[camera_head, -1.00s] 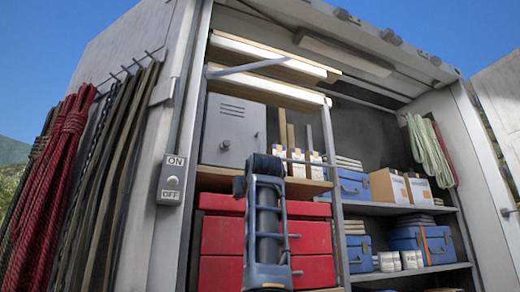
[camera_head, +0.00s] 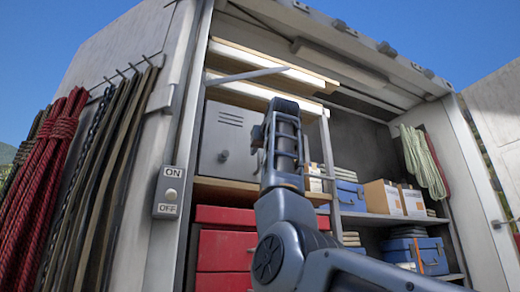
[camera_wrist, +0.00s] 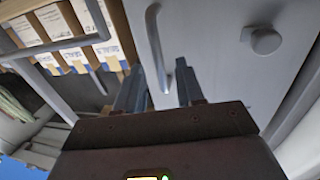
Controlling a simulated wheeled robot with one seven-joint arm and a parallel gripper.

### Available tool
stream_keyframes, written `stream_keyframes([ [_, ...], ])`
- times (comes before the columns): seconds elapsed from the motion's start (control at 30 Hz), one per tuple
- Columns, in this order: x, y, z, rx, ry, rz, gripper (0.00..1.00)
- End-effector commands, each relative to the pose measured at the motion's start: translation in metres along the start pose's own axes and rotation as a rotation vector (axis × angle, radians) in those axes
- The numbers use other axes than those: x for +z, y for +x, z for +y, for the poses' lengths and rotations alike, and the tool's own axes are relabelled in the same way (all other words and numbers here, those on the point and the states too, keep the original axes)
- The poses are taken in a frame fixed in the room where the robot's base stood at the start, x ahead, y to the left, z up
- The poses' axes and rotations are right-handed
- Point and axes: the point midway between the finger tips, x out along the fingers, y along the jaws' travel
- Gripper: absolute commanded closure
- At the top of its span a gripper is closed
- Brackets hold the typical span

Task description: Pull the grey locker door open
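The grey locker (camera_head: 228,138) stands on the wooden shelf, its vented door looking shut. Its round knob (camera_head: 223,156) is on the door's lower left part; in the wrist view the knob (camera_wrist: 265,40) is at upper right. A curved bar handle (camera_wrist: 154,40) stands out from the grey door (camera_wrist: 215,85) in the wrist view. My gripper (camera_head: 282,104) is beside the locker's right edge and hides the handle in the head view. In the wrist view my gripper (camera_wrist: 161,66) is open, with the handle's lower end appearing between its fingers. I cannot tell whether they touch it.
Red drawers (camera_head: 224,250) are below the shelf. White-and-brown boxes (camera_wrist: 60,25) stand close beside the door. Blue cases (camera_head: 415,252) and cardboard boxes (camera_head: 383,196) fill the right shelves. A switch box (camera_head: 168,192) and hanging red rope (camera_head: 45,165) are at left.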

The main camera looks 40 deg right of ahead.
Motion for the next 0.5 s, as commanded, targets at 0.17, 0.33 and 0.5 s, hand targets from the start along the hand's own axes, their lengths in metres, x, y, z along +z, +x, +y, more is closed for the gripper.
stream_keyframes([
  [0.17, -0.001, 0.015, 0.000, 0.000, 0.000, -0.001, 0.62],
  [0.33, 0.000, 0.019, 0.000, 0.000, 0.000, 0.000, 0.62],
  [0.5, 0.001, 0.019, 0.000, 0.000, 0.000, 0.000, 0.64],
])
